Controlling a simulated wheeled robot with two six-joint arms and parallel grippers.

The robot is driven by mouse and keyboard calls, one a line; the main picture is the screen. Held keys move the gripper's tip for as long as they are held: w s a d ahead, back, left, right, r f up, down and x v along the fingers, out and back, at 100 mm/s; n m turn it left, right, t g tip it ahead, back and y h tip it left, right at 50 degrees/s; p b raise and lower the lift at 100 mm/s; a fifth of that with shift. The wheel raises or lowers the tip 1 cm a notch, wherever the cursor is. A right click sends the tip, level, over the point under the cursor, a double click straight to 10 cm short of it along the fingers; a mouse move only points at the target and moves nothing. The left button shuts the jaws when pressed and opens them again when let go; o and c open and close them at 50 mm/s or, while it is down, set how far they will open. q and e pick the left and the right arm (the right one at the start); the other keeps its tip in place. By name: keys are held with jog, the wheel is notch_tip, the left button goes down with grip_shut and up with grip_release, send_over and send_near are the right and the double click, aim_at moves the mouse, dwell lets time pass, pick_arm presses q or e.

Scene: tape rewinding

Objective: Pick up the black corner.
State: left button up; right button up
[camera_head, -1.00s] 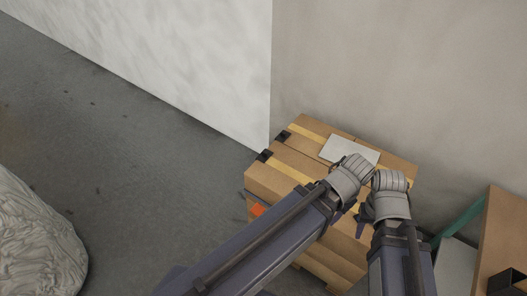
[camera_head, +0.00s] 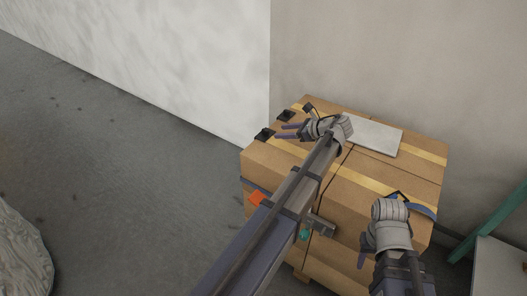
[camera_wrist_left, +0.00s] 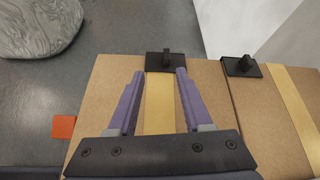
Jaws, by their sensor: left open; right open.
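A small black corner (camera_head: 265,134) sits on the left edge of the cardboard boxes (camera_head: 345,190), at the end of a yellow tape strip. In the left wrist view this black corner (camera_wrist_left: 166,61) lies just beyond and between my open fingertips, not held. A second black corner (camera_head: 287,116) sits further back on the same edge; it also shows in the left wrist view (camera_wrist_left: 241,66). My left gripper (camera_head: 284,132) is open and empty above the box top, pointing at the corners. My right gripper (camera_head: 378,232) is open near the boxes' front right; its fingers are mostly hidden.
A light flat sheet (camera_head: 372,134) lies on the box top behind my left gripper. An orange tag (camera_head: 257,199) is on the boxes' left side. Walls stand behind. A teal-framed item (camera_head: 490,222) is at right. The floor at left is clear up to a pale wrapped bundle (camera_head: 20,255).

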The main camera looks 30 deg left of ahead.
aim_at(264, 130)
pick_arm(q)
jog(key=shift+w+a+f+m+y+b, duration=0.25)
jog(key=shift+w+a+f+m+b, duration=0.15)
jog(key=shift+a, duration=0.2)
jog(key=shift+w+a+f+m+y+b, duration=0.25)
jog(key=shift+w+a+m+b, duration=0.1)
jog(key=shift+w+a, duration=0.2)
jog(key=shift+a+r, duration=0.15)
jog(key=shift+a, duration=0.25)
pick_arm(e)
notch_tip(264, 130, down, 3)
jog(key=shift+f, duration=0.1)
pick_arm(q)
jog(key=shift+b+x, duration=0.6)
jog(key=shift+x, duration=0.5)
jog(key=shift+a, duration=0.2)
jog(key=b+x, duration=0.1)
jog(key=x, duration=0.1)
jog(key=b+x, duration=0.1)
jog(key=x, duration=0.1)
jog(key=shift+s+a+f+b, duration=0.15)
jog(key=shift+f+b, duration=0.15)
jog(key=shift+f, duration=0.25)
jog(key=shift+a, duration=0.25)
pick_arm(e)
notch_tip(264, 130, down, 4)
jog(key=shift+r, duration=0.25)
pick_arm(q)
grip_shut()
